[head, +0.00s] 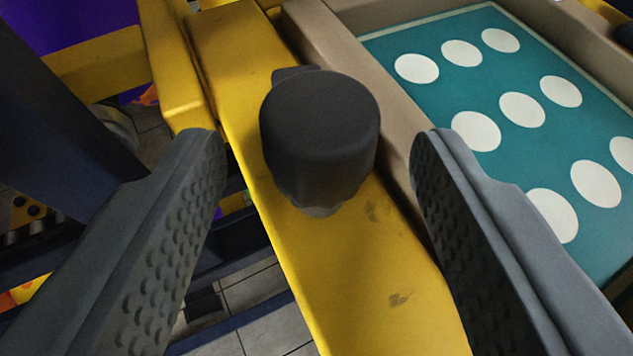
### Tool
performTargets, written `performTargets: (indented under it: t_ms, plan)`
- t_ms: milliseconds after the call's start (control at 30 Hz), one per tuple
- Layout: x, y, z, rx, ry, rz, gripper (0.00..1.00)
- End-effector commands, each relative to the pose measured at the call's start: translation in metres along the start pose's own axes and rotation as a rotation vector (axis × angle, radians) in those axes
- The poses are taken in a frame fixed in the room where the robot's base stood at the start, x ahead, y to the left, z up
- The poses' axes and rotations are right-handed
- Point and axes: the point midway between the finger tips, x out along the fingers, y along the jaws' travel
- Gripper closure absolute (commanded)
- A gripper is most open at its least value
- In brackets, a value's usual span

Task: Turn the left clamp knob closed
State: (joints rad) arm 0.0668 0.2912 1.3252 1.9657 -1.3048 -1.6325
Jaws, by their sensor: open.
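A dark grey, rounded clamp knob (320,130) stands on a yellow bar (385,290) near the upper middle of the head view. My gripper (318,145) is open, with one textured grey finger on each side of the picture. The fingertips reach about level with the knob, one to its left and one to its right. Gaps show between the knob and both fingers, so neither appears to touch it. The knob's base is partly hidden beneath its cap.
A teal panel (510,75) with several white discs lies at the right, inside a beige frame (345,40) that runs close beside the knob. Another yellow beam (95,62) and a dark bar (55,110) are at the left. Grey floor tiles (255,290) show below.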

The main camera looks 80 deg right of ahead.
Motion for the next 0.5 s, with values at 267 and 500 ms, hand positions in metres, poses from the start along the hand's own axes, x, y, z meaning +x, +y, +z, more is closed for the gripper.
performTargets:
  t_ms: [267, 500]
  plan:
    - [-0.028, -0.001, 0.000, 0.000, 0.000, -0.003, 0.48]
    - [-0.076, -0.001, 0.000, -0.001, 0.000, -0.004, 0.48]
